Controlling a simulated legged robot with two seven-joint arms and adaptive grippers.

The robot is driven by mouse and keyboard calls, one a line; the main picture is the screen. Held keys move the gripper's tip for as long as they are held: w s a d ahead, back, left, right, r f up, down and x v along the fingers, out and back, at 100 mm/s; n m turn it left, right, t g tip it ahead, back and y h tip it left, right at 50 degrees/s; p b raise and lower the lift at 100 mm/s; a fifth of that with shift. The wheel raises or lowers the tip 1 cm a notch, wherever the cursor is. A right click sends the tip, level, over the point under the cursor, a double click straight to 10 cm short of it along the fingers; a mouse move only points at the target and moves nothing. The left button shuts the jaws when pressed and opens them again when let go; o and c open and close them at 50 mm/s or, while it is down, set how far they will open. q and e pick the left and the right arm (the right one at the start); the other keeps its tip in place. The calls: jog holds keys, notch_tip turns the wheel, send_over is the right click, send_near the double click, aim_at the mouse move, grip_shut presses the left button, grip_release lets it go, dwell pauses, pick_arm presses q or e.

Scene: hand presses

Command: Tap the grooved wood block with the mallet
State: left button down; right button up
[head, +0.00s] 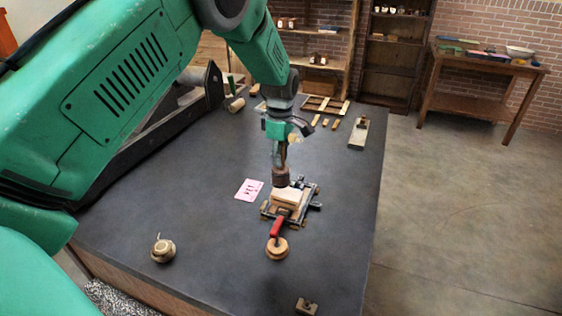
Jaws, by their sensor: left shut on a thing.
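My left gripper (283,140) reaches down from above and is shut on the mallet. The mallet's dark brown head (281,177) hangs below the fingers. It is just above or touching the back left of a pale wood block (286,196), and I cannot tell which. This block appears to be the grooved wood block; its grooves are too small to make out. It sits in a dark metal and wood frame (268,211) on the dark table (190,215). The mallet's handle is mostly hidden by the gripper. My right gripper is not in view.
A red-handled tool with a round wooden base (277,249) is just in front of the frame. A pink card (249,190) lies left of it. A round wooden knob (163,250), a small block (306,306) and a wood plane (358,133) stand apart.

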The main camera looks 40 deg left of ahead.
pick_arm(q)
jog(key=shift+w, duration=0.1)
jog(key=shift+r, duration=1.5)
jog(key=shift+f, duration=0.1)
